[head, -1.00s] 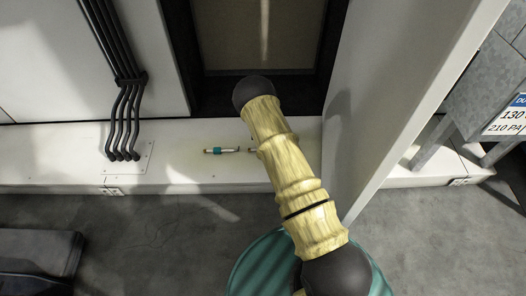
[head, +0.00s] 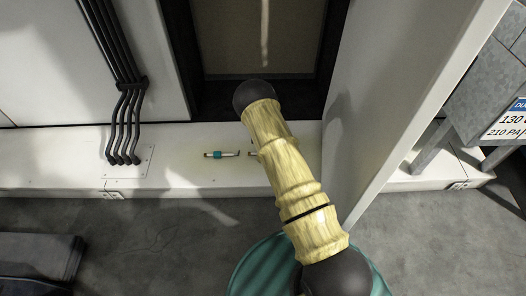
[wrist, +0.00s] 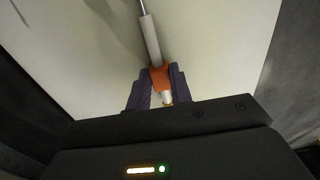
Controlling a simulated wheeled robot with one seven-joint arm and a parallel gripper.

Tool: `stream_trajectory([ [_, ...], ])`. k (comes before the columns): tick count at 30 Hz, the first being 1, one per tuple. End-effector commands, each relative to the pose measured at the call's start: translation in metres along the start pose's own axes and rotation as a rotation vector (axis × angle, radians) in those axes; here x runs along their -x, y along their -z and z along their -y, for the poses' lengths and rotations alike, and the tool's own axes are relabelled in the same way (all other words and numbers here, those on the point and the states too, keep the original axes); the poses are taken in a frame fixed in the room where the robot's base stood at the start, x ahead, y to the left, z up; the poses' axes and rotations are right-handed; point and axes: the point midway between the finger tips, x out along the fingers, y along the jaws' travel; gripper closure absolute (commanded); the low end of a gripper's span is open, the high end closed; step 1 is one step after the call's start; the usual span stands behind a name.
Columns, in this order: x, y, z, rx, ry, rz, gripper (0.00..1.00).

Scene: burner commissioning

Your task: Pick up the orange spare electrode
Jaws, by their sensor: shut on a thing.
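The orange spare electrode (wrist: 159,76) shows in the wrist view as an orange collar with a white rod and a thin metal tip reaching away from me. My gripper (wrist: 160,86) is shut on the orange collar, with one dark finger on each side. The pale ledge lies behind it; I cannot tell whether the electrode touches it. In the head view my own arm hides my gripper and most of this electrode.
A similar electrode with a teal collar (head: 217,155) lies on the white ledge (head: 190,172) left of my arm. Black conduits (head: 120,100) run down to the ledge at left. A pale panel (head: 385,80) stands close on the right, with a grey metal unit (head: 480,95) beyond it.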

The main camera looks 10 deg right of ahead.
Motion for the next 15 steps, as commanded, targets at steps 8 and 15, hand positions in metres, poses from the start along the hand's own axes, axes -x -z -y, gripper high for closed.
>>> stream_trajectory([
  [8, 0.048, 0.0, -0.001, -0.001, -0.003, -0.002, 1.0],
  [15, 0.088, 0.0, -0.001, -0.001, -0.002, -0.002, 1.0],
])
